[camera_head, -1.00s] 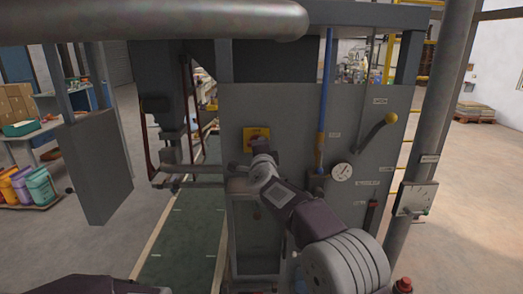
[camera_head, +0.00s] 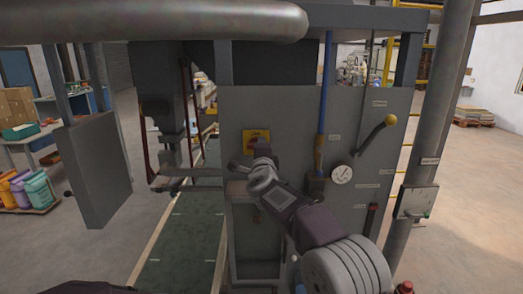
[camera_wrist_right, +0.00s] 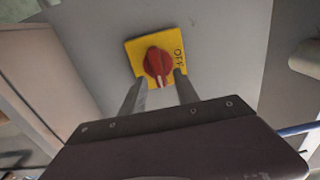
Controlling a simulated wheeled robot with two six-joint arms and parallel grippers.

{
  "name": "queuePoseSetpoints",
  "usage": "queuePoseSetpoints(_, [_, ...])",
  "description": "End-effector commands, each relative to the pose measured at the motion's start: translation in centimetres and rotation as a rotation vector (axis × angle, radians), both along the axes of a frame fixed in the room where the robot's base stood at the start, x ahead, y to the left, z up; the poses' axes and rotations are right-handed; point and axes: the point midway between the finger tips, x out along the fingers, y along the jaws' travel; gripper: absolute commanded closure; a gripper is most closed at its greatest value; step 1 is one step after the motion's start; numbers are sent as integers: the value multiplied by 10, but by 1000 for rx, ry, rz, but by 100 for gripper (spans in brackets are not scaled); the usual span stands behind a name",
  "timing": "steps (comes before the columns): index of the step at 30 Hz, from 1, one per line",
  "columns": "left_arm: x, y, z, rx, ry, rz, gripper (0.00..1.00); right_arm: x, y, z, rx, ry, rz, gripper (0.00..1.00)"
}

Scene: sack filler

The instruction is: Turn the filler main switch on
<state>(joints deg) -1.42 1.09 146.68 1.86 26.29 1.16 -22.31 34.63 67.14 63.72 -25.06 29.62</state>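The main switch is a red rotary knob (camera_wrist_right: 157,62) on a square yellow plate (camera_wrist_right: 133,47), fixed to the grey machine panel. The letters OFF show on the plate to the right of the knob in the right wrist view. In the head view the yellow plate (camera_head: 249,135) is partly covered by my right gripper (camera_head: 262,148). The right wrist view shows my right gripper (camera_wrist_right: 160,77) open, one finger on each side of the knob's lower part. I cannot tell whether the fingers touch it. My left gripper is not in view.
A thick pipe (camera_head: 150,20) crosses the top. A grey post (camera_head: 432,130) stands at the right.

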Motion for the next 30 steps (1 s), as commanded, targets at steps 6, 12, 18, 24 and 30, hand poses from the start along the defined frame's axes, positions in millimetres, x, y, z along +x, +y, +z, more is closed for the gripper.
queuePoseSetpoints(6, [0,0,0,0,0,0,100,0,0,0,-2,-1,0,64])
queuePoseSetpoints(12, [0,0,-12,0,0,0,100,-14,0,-3,-2,-2,1,64])
queuePoseSetpoints(18, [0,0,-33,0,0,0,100,-56,0,-4,-1,-2,2,64])
queuePoseSetpoints(24, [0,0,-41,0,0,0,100,-86,0,-1,-1,-2,1,64])
queuePoseSetpoints(30, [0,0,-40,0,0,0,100,-91,0,0,-1,-1,0,64])
